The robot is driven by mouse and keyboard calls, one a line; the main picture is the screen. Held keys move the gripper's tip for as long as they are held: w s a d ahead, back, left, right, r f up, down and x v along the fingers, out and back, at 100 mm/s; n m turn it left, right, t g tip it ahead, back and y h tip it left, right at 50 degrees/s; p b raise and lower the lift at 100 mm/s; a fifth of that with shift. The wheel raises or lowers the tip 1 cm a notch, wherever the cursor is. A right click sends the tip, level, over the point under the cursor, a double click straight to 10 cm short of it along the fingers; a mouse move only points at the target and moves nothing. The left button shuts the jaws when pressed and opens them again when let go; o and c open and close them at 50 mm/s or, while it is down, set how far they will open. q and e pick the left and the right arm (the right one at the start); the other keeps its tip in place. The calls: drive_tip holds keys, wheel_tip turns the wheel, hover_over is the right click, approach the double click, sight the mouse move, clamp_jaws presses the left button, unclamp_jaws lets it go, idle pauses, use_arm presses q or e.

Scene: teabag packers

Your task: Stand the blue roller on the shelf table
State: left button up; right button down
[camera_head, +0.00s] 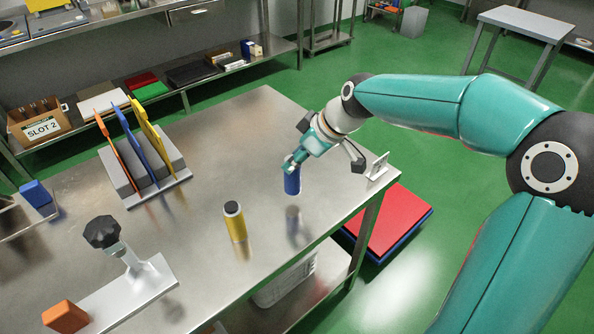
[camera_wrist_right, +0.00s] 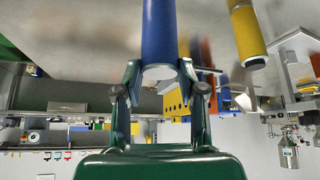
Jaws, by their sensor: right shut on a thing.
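The blue roller (camera_head: 292,181) is held upright in my right gripper (camera_head: 291,162). It also shows in the right wrist view (camera_wrist_right: 158,35), between the two fingers. Its lower end looks a little above the steel table (camera_head: 215,270), with a dark reflection beneath it. My right gripper is shut on the roller's upper part, near the table's right side. The other end of the roller is cut off in the wrist view. My left gripper is not in view. I cannot tell whether this steel table is the shelf table.
A yellow roller with a dark top (camera_head: 235,222) stands left of the blue one. A grey rack (camera_head: 160,180) holds orange, blue and yellow boards. A small white stand (camera_head: 377,167) is at the table's right edge. A clamp fixture (camera_head: 130,285) is at the front left.

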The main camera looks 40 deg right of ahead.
sight(300, 168)
drive_tip(key=shift+f, duration=1.9)
drive_tip(key=shift+f, duration=0.1)
drive_tip(key=c, duration=0.7)
unclamp_jaws()
drive_tip(key=v, duration=1.2)
